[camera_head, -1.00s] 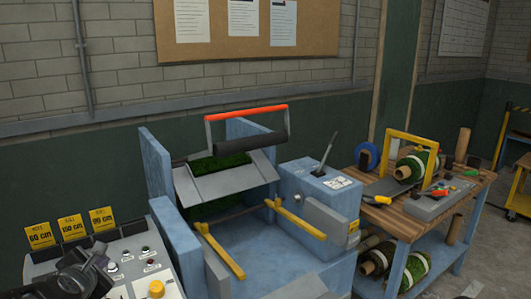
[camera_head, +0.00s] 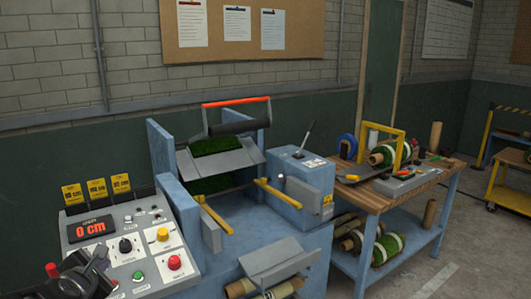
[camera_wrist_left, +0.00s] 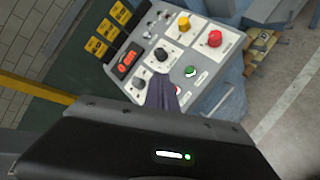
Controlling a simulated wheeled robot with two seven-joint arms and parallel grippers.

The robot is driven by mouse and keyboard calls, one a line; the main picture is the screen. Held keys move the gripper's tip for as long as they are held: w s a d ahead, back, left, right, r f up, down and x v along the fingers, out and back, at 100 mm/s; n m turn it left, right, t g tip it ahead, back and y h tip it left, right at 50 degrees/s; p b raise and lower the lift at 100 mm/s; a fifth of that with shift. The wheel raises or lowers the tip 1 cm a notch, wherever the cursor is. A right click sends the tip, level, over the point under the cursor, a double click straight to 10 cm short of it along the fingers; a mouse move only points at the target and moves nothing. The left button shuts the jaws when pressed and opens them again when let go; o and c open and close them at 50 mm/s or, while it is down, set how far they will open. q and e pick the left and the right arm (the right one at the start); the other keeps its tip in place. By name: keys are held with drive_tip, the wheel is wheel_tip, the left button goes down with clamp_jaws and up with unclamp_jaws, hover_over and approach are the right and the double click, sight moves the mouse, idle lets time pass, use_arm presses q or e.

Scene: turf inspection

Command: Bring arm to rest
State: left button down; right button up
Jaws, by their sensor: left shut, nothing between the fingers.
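My left gripper (camera_head: 97,266) is at the lower left of the head view, dark, over the lower left corner of the grey control panel (camera_head: 145,256). In the left wrist view its closed dark fingers (camera_wrist_left: 162,94) point at the panel, close to its lower buttons and knobs. It is shut and empty; whether it touches the panel I cannot tell. The panel has a red display (camera_head: 91,227) reading 0 cm, a black knob (camera_head: 125,245), a yellow button (camera_head: 162,234), a red button (camera_head: 174,262) and a green button (camera_head: 138,275). My right gripper is not in view.
Right of the panel stands a blue machine (camera_head: 245,236) with turf (camera_head: 214,146) under a roller (camera_head: 240,122). A wooden bench (camera_head: 385,196) with turf rolls and tools is further right. Three yellow cards (camera_head: 97,188) stand behind the panel. Open floor (camera_head: 440,265) lies at the right.

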use_arm(q)
drive_tip(key=s+d+f+m+g+h, duration=0.3)
drive_tip(key=d+f+m, duration=0.65)
drive_tip(key=f, duration=0.45)
drive_tip(key=s+d+f+m+g+h, duration=0.2)
drive_tip(key=d+f+m, duration=0.8)
drive_tip(key=f, duration=0.4)
drive_tip(key=s+d+f+m+g+h, duration=0.1)
drive_tip(key=s+d+f+m+g, duration=0.1)
drive_tip(key=s+d+f, duration=0.3)
drive_tip(key=s+d+f+m+g+h, duration=0.1)
drive_tip(key=s+d+f, duration=0.4)
drive_tip(key=s, duration=0.5)
drive_tip(key=s+d+f+m+g+h, duration=0.1)
drive_tip(key=s+d+f+m+g, duration=0.3)
drive_tip(key=s+d+f, duration=0.1)
drive_tip(key=s+f, duration=0.1)
drive_tip(key=s, duration=0.1)
drive_tip(key=shift+s+d, duration=0.15)
drive_tip(key=shift+s, duration=0.2)
drive_tip(key=shift+f+m, duration=0.1)
drive_tip(key=shift+m, duration=0.15)
